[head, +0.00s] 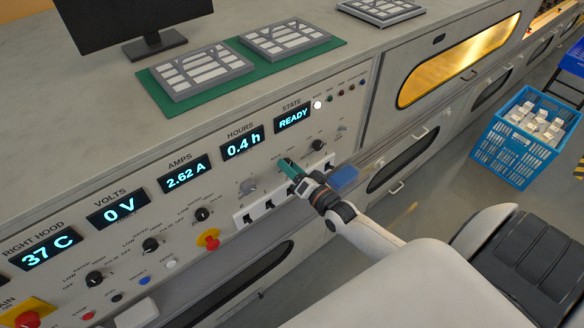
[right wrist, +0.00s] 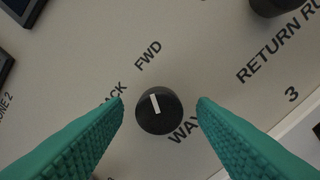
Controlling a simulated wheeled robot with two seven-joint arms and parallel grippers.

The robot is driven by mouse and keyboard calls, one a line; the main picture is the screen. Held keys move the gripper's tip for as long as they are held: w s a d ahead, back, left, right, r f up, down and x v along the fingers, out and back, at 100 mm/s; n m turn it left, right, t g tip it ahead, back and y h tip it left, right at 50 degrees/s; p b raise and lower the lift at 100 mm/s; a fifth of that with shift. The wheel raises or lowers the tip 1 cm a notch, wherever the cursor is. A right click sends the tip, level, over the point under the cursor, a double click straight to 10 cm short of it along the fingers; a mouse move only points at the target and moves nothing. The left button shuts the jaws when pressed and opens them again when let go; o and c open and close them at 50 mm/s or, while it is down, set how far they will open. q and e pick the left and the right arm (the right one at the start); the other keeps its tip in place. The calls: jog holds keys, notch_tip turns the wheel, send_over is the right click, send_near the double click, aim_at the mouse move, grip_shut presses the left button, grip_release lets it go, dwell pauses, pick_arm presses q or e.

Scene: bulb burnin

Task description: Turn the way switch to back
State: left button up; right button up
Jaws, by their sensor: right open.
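The way switch (right wrist: 170,117) is a round black knob with a white pointer line, on the grey panel face. In the right wrist view its pointer aims up and slightly left, nearer the FWD label than the BACK label. The BACK label is partly covered by a finger. My right gripper (head: 287,165) has green ribbed fingers. They are open, one on each side of the knob, with a visible gap on both sides in the right wrist view. In the head view the gripper is at the panel and hides the switch. My left gripper is not in view.
Other knobs sit on the panel, including a black one (head: 317,145) and a red one on yellow (head: 208,240). The STATE display (head: 293,119) reads READY. Grey trays (head: 285,38) lie on the bench top. A blue crate (head: 512,165) stands on the floor at right.

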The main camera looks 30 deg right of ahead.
jog(key=shift+c, duration=0.3)
jog(key=c, duration=0.9)
jog(key=shift+n, duration=0.3)
jog(key=n+p, duration=0.1)
jog(key=n, duration=1)
jog(key=shift+n, duration=0.3)
jog(key=o, duration=1)
jog(key=shift+c, duration=0.2)
